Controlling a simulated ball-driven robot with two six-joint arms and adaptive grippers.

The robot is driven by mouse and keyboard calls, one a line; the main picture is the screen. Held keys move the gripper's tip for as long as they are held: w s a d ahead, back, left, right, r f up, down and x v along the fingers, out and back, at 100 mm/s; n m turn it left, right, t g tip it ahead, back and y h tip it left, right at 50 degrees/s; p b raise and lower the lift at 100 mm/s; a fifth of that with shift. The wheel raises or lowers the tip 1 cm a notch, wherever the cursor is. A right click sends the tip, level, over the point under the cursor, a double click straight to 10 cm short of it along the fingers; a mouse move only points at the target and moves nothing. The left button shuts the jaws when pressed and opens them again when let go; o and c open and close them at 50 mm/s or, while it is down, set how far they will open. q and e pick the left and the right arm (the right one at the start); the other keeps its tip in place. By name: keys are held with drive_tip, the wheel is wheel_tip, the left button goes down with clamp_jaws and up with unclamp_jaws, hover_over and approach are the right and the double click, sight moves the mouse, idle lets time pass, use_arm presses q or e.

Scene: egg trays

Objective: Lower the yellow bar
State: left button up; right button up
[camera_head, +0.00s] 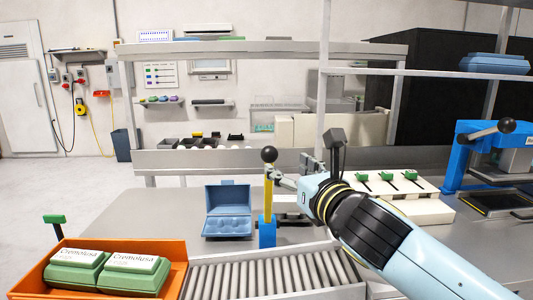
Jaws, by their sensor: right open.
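The yellow bar (268,195) stands upright out of a blue block (267,232) at the far end of the roller conveyor. A black ball knob (269,154) tops it. My right gripper (275,175) is at the upper part of the bar, just below the knob. Its jaws are open; whether they touch the bar is too small to tell. My right arm reaches in from the lower right. My left gripper is not in view.
An open blue egg carton (228,209) stands left of the bar. An orange crate (174,285) with green cartons is at lower left, beside the roller conveyor (265,275). A white panel with green-handled levers (400,184) and a blue machine (485,150) are right.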

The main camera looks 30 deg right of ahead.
sight(273, 157)
drive_tip(key=w, duration=0.3)
drive_tip(key=w+d, duration=0.1)
drive_tip(key=w, duration=0.2)
drive_tip(key=w+p, duration=0.1)
drive_tip(key=w, duration=0.2)
drive_tip(key=shift+w+d, duration=0.3)
drive_tip(key=shift+d, duration=0.1)
drive_tip(key=shift+c, duration=0.4)
clamp_jaws()
